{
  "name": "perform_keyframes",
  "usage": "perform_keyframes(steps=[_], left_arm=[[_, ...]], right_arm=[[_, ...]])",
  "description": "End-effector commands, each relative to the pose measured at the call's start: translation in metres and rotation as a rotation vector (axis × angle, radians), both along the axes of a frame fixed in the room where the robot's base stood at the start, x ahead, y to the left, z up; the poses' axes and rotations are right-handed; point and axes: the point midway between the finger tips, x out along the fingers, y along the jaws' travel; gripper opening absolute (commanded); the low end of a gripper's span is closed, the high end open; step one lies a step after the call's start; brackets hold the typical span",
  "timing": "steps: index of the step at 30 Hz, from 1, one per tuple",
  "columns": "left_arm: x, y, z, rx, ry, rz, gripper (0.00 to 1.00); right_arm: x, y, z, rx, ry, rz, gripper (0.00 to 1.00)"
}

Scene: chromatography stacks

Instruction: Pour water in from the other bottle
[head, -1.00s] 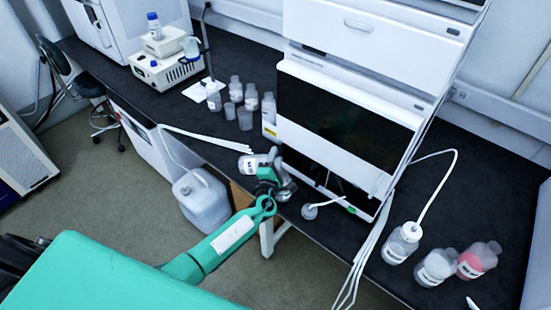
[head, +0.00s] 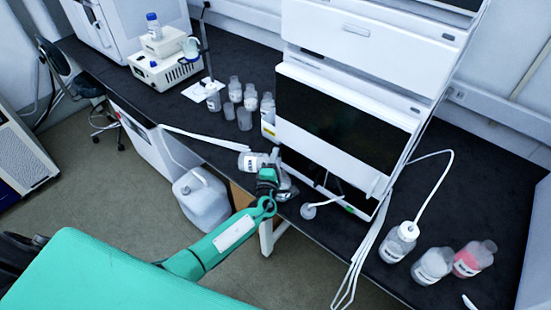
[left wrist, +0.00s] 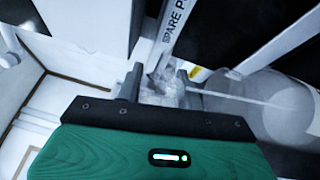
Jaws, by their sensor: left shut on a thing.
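My left gripper (head: 276,172) is shut on a clear bottle (head: 252,162) with a white label, in front of the white instrument at the bench's front edge. The bottle is tipped onto its side in the air, base to the left. In the left wrist view the fingers (left wrist: 160,88) close around its narrow part, and its rounded body (left wrist: 275,105) extends to the right. I cannot tell its water level. A bottle with a tubed white cap (head: 398,243), a clear bottle (head: 433,266) and a pink-filled bottle (head: 474,259) stand at the right. My right gripper is out of view.
Several bottles and beakers (head: 247,100) stand left of the tall white instrument (head: 345,95). A white tubed cap (head: 308,210) lies on the dark bench (head: 480,205). Loose white tubes (head: 360,255) hang over the front edge. A white jug (head: 201,200) stands below.

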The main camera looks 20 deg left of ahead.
Motion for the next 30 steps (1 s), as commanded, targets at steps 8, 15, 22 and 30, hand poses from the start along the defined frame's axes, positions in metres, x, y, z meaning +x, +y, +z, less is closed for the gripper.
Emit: perform_keyframes(steps=[8, 15, 22, 30], left_arm=[[0.0, -0.002, 0.001, 0.07, 0.008, 0.0, 0.0], [0.0, -0.003, -0.001, 0.099, 0.01, 0.0, 0.0], [0.0, -0.003, -0.001, 0.098, 0.01, 0.0, 0.0], [0.0, 0.001, 0.001, -0.056, -0.008, 0.001, 0.0]], right_arm=[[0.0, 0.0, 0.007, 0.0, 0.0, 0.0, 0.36], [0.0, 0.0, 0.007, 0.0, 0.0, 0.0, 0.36], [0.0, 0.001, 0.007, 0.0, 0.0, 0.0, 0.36], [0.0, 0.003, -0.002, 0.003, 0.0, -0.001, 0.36]])
